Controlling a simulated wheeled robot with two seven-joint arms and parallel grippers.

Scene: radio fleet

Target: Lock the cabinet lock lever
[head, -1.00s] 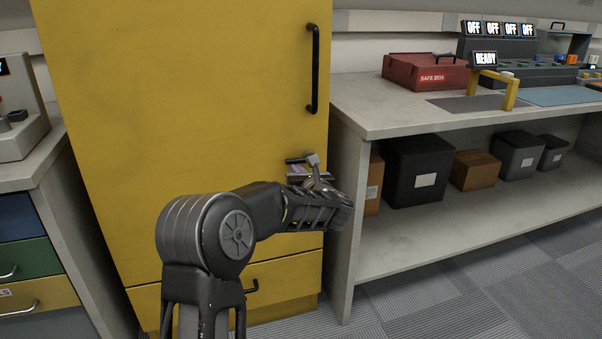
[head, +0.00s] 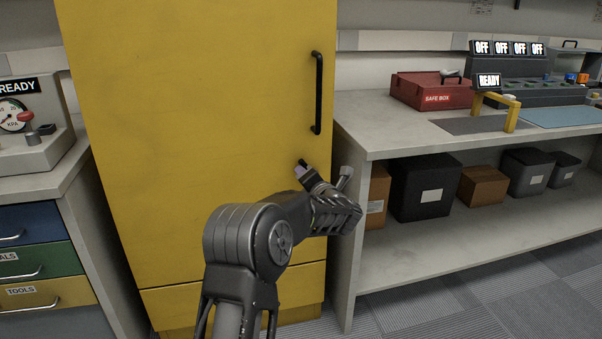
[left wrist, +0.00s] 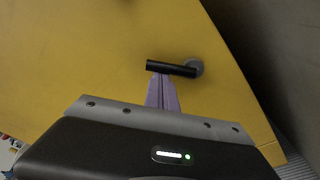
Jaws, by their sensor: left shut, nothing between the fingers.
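The lock lever (left wrist: 170,68) is a short black bar on a round grey hub, on the yellow cabinet door near its edge. In the left wrist view the bar lies nearly level, hub at its right end. In the head view only a small dark part of the lever (head: 303,162) shows above my fingertips. My left gripper (head: 300,172) is shut and empty. Its purple fingers, also in the left wrist view (left wrist: 161,78), reach the bar near its free end; I cannot tell whether they touch it. My right gripper is out of view.
The yellow cabinet (head: 200,130) has a black vertical handle (head: 317,92) above the lever. A grey workbench (head: 385,135) stands close on its right, with boxes on its lower shelf. A drawer unit (head: 45,245) stands on the left.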

